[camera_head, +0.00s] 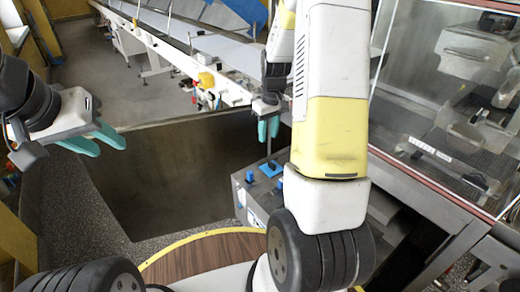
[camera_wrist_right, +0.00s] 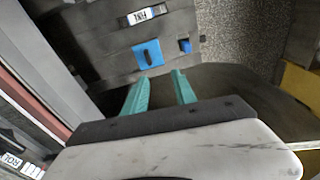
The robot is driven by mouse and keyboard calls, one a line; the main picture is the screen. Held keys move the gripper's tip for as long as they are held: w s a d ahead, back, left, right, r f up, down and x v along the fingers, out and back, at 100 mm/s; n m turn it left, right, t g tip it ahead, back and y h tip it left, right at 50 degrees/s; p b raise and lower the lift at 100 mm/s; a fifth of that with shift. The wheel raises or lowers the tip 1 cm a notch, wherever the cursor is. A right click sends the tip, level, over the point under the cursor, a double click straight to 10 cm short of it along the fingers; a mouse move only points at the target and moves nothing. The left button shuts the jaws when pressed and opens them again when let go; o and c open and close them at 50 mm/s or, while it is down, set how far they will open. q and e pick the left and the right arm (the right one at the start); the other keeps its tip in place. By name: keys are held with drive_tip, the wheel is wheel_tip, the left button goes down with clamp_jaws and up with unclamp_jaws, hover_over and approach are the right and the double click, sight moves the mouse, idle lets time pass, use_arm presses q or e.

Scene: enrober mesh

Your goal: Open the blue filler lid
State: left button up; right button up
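The blue filler lid (camera_wrist_right: 148,53) is a flat blue square with a dark grip on it, on top of a grey box. It looks closed. In the head view a blue patch on the grey box (camera_head: 239,190) appears to be this lid (camera_head: 270,168). My right gripper (camera_head: 268,129) is open and empty, above the box. In the right wrist view its teal fingers (camera_wrist_right: 158,88) stand apart, short of the lid, touching nothing. My left gripper (camera_head: 111,148) is open and empty at the far left, away from the box.
A smaller blue part (camera_wrist_right: 185,45) and a white label (camera_wrist_right: 146,15) sit near the lid on the box. A glass-fronted machine (camera_head: 440,100) stands at the right. A long white conveyor (camera_head: 190,65) runs behind. A round wooden top (camera_head: 205,258) is in front.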

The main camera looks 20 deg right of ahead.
drive_tip(key=g, duration=0.1)
hover_over(273, 164)
drive_tip(key=shift+n, duration=0.3)
wheel_tip(273, 164, down, 8)
drive_tip(key=shift+f, duration=0.25)
wheel_tip(273, 164, down, 8)
drive_tip(key=shift+r, duration=0.2)
clamp_jaws()
idle(0.7)
